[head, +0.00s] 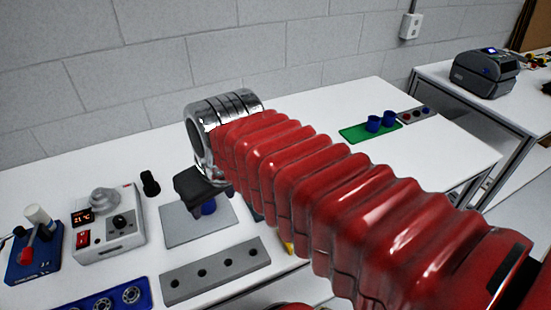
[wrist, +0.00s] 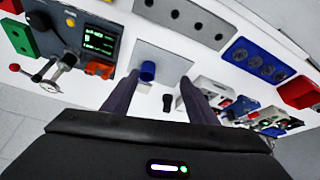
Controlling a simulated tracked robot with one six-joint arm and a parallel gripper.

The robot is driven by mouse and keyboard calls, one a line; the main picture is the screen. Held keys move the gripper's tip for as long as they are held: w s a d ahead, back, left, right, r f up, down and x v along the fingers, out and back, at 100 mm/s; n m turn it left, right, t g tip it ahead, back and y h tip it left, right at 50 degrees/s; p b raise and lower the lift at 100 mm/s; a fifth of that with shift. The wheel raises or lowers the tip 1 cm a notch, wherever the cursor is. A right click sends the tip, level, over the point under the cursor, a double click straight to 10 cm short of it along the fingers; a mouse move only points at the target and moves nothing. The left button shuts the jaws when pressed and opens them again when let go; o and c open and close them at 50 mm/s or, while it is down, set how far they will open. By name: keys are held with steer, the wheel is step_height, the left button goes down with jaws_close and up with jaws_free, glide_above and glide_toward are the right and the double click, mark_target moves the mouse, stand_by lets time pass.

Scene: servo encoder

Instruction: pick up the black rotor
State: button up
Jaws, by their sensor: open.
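The black rotor (head: 150,183) is a small dark piece standing on the white table, behind the grey plate and beside the white control box. In the wrist view a small black piece (wrist: 167,103), which looks like it, shows between my fingers, just past the plate's edge. My gripper (wrist: 159,77) is open and nothing is held. In the head view my gripper (head: 203,187) hangs over the grey plate (head: 178,232), to the right of the rotor. A blue cylinder (head: 208,208) stands on the plate and is partly hidden by my gripper.
The white control box (head: 110,232) stands left of the plate. A grey block with several holes (head: 215,270) lies in front. A blue tray (head: 105,295) is at front left. A green mat (head: 355,133) with blue cups is farther right. My red arm hides the table's middle.

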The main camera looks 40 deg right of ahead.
steer(key=w+d+g, duration=0.1)
steer(key=w+d, duration=0.2)
steer(key=d, duration=0.6)
steer(key=w+d+g, duration=0.1)
steer(key=w+d, duration=0.3)
steer(key=d, duration=0.6)
steer(key=w+d+g, duration=0.1)
steer(key=w+d, duration=0.3)
steer(key=d, duration=0.5)
steer(key=shift+d+r+m, duration=0.15)
steer(key=shift+r+m, duration=0.1)
steer(key=shift+m, duration=0.15)
steer(key=shift+w, duration=0.1)
steer(key=shift+w+f, duration=0.2)
steer(key=shift+f, duration=1.25)
steer(key=shift+w+f, duration=0.25)
steer(key=shift+f, duration=1.15)
steer(key=shift+w+f, duration=0.2)
steer(key=shift+f, duration=1.25)
steer(key=shift+w+d+f, duration=0.1)
steer(key=shift+w+f, duration=0.05)
steer(key=shift+f, duration=0.7)
steer(key=shift+w+a+f, duration=0.1)
steer(key=shift+w+f, duration=0.1)
steer(key=shift+f, duration=0.65)
steer(key=shift+w+d+f, duration=0.1)
steer(key=shift+w+f, duration=0.05)
steer(key=shift+f, duration=0.7)
